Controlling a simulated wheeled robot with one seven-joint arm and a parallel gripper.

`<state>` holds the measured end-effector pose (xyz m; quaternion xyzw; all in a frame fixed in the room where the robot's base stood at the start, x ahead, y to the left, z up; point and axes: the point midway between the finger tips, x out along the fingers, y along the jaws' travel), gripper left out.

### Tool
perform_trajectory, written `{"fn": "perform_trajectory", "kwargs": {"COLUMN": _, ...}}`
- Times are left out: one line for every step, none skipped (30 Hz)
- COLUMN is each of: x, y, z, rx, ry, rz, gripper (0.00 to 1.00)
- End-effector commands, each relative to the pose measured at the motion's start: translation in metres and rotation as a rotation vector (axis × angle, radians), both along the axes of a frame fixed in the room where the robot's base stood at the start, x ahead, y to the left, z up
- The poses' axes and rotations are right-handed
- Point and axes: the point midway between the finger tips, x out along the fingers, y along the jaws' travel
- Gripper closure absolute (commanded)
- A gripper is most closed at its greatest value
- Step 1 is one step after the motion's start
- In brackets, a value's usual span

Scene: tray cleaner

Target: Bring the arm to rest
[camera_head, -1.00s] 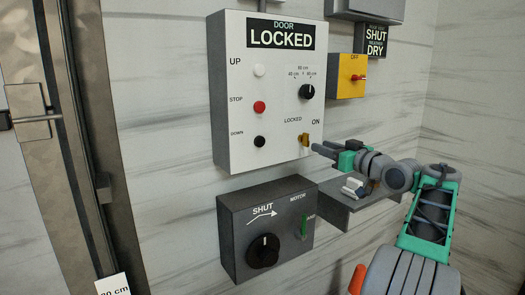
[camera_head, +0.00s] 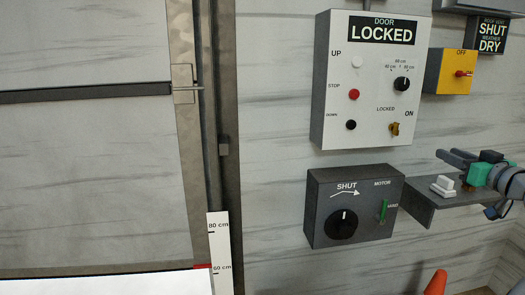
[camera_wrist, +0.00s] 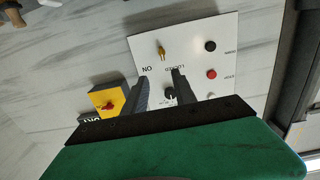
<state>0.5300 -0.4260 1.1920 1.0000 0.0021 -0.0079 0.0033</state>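My gripper (camera_head: 457,157) is at the right edge of the head view, above the small grey shelf and to the right of the white door panel (camera_head: 322,128). Its two fingers look apart, with nothing between them. In the wrist view the fingers (camera_wrist: 161,88) are also apart, and the white panel shows beyond them, upside down. The panel display (camera_head: 382,31) reads LOCKED. The yellow key switch (camera_head: 394,129) on the panel stands clear of my gripper. Most of my arm is outside the head view.
The grey shelf (camera_head: 425,208) holds a small white object (camera_head: 443,185) close under my gripper. A grey box (camera_head: 318,225) with a black knob (camera_head: 342,224) reads SHUT. A yellow switch box (camera_head: 447,72) is on the wall. An orange cone (camera_head: 436,283) stands below. The door (camera_head: 80,150) fills the left.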

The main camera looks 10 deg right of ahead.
Motion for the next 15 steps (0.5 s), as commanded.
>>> {"fn": "perform_trajectory", "kwargs": {"x": 0.009, "y": 0.011, "z": 0.003, "rx": 0.002, "ry": 0.013, "rz": 0.009, "gripper": 0.67}}
{"fn": "perform_trajectory", "kwargs": {"x": 0.014, "y": 0.017, "z": 0.002, "rx": 0.006, "ry": 0.023, "rz": 0.013, "gripper": 0.67}}
{"fn": "perform_trajectory", "kwargs": {"x": 0.021, "y": 0.027, "z": 0.001, "rx": 0.009, "ry": 0.035, "rz": 0.022, "gripper": 0.67}}
{"fn": "perform_trajectory", "kwargs": {"x": 0.027, "y": 0.034, "z": -0.001, "rx": 0.012, "ry": 0.047, "rz": 0.026, "gripper": 0.67}}
{"fn": "perform_trajectory", "kwargs": {"x": 0.032, "y": 0.041, "z": -0.002, "rx": 0.015, "ry": 0.058, "rz": 0.030, "gripper": 0.67}}
{"fn": "perform_trajectory", "kwargs": {"x": 0.038, "y": 0.050, "z": -0.003, "rx": 0.019, "ry": 0.073, "rz": 0.034, "gripper": 0.67}}
{"fn": "perform_trajectory", "kwargs": {"x": 0.041, "y": 0.056, "z": -0.004, "rx": 0.022, "ry": 0.086, "rz": 0.036, "gripper": 0.67}}
{"fn": "perform_trajectory", "kwargs": {"x": 0.045, "y": 0.062, "z": -0.006, "rx": 0.025, "ry": 0.100, "rz": 0.038, "gripper": 0.67}}
{"fn": "perform_trajectory", "kwargs": {"x": 0.050, "y": 0.072, "z": -0.008, "rx": 0.030, "ry": 0.120, "rz": 0.040, "gripper": 0.67}}
{"fn": "perform_trajectory", "kwargs": {"x": 0.054, "y": 0.079, "z": -0.010, "rx": 0.034, "ry": 0.137, "rz": 0.040, "gripper": 0.67}}
{"fn": "perform_trajectory", "kwargs": {"x": 0.058, "y": 0.087, "z": -0.012, "rx": 0.038, "ry": 0.154, "rz": 0.041, "gripper": 0.67}}
{"fn": "perform_trajectory", "kwargs": {"x": 0.063, "y": 0.099, "z": -0.015, "rx": 0.044, "ry": 0.183, "rz": 0.042, "gripper": 0.67}}
{"fn": "perform_trajectory", "kwargs": {"x": 0.066, "y": 0.110, "z": -0.018, "rx": 0.049, "ry": 0.205, "rz": 0.043, "gripper": 0.67}}
{"fn": "perform_trajectory", "kwargs": {"x": 0.069, "y": 0.120, "z": -0.022, "rx": 0.054, "ry": 0.230, "rz": 0.045, "gripper": 0.67}}
{"fn": "perform_trajectory", "kwargs": {"x": 0.073, "y": 0.136, "z": -0.026, "rx": 0.059, "ry": 0.264, "rz": 0.046, "gripper": 0.67}}
